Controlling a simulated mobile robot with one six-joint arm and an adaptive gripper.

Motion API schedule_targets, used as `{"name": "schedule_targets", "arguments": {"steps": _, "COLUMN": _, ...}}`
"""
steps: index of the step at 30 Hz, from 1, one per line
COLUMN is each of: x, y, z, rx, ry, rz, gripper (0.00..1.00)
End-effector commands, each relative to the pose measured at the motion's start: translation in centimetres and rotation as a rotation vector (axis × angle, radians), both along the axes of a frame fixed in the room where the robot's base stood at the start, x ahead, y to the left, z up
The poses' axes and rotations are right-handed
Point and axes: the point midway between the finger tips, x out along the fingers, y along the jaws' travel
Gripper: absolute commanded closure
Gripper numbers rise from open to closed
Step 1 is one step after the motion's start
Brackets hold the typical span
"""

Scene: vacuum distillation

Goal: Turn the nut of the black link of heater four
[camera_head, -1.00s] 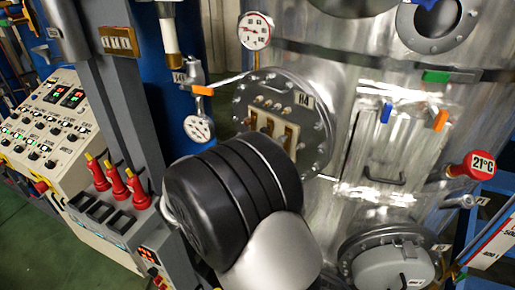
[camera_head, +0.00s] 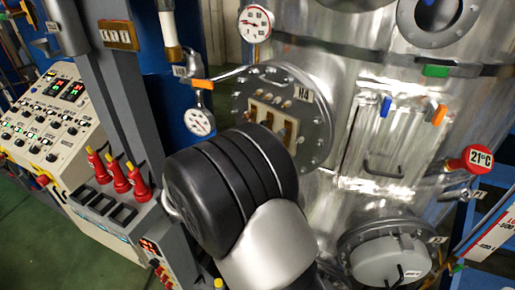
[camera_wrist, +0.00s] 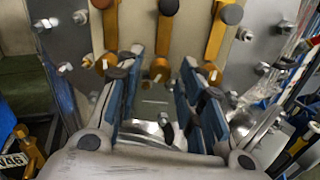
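Heater four is a round grey bolted flange (camera_head: 318,140) with an H4 label (camera_head: 304,93), on the steel vessel in the head view. Its pale terminal plate carries brass links (camera_head: 290,130); my black and silver arm covers the lower left part. In the wrist view several brass links (camera_wrist: 165,40) with dark round caps run down the plate. My gripper (camera_wrist: 160,85) is open, its blue-padded fingers apart, in front of the lower ends of the links. Dark round pieces (camera_wrist: 118,73) show near the fingers. I cannot tell which one is the black link's nut, or whether anything touches it.
A valve handle with an orange tag (camera_head: 203,85) and a gauge (camera_head: 200,122) are left of the flange. A control panel (camera_head: 45,115) stands left.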

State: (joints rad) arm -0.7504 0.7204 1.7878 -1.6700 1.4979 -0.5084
Motion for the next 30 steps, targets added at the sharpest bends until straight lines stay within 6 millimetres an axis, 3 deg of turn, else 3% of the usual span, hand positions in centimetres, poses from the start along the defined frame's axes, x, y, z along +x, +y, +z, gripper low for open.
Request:
{"name": "schedule_targets", "arguments": {"steps": 13, "x": -0.7, "y": 0.7, "z": 0.0, "rx": 0.001, "ry": -0.001, "rz": 0.003, "gripper": 0.61}}
{"name": "schedule_targets", "arguments": {"steps": 30, "x": -8.6, "y": 7.2, "z": 0.0, "rx": 0.0, "ry": 0.0, "rz": 0.002, "gripper": 0.61}}
